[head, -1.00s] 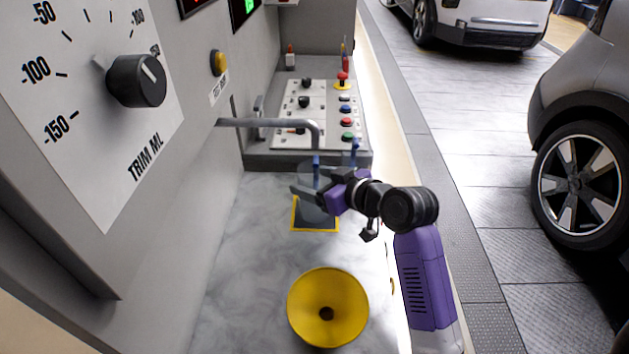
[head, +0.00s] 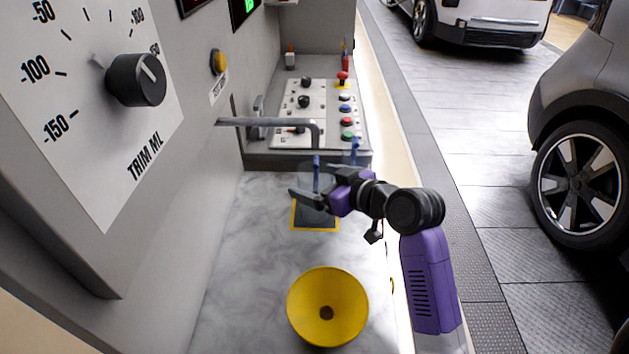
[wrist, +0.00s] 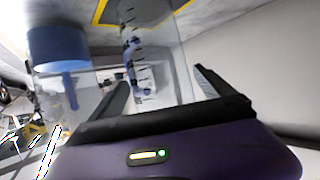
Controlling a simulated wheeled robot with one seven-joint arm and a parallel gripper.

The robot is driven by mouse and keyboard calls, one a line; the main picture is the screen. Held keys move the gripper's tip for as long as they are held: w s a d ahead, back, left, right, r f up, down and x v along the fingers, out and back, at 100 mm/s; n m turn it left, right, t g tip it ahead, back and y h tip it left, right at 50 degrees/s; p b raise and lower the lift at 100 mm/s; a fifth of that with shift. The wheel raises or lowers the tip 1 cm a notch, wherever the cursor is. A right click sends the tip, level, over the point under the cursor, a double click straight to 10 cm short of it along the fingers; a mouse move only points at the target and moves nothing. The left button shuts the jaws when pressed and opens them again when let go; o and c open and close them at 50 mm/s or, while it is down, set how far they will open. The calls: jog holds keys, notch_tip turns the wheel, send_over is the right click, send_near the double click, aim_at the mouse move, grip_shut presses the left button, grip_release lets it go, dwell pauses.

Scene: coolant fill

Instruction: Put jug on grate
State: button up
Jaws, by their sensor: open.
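The jug is clear and hard to make out. In the wrist view its transparent wall with dark graduation marks (wrist: 150,55) stands in front of and between my fingers. In the head view it is only a faint see-through shape by my gripper, over the grate. The grate (head: 315,218) is a dark square with a yellow border on the counter below the spout. My gripper (head: 302,198) is open above the grate, its fingers pointing left; it also shows in the wrist view (wrist: 160,88). Whether the fingers touch the jug, and the jug's base, I cannot tell.
A yellow funnel (head: 327,306) stands nearer on the marble counter. A button panel (head: 318,112) is behind. The machine wall with a trim knob (head: 137,80) is at the left.

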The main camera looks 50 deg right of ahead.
jog(key=v, duration=1.1)
jog(key=shift+w, duration=0.1)
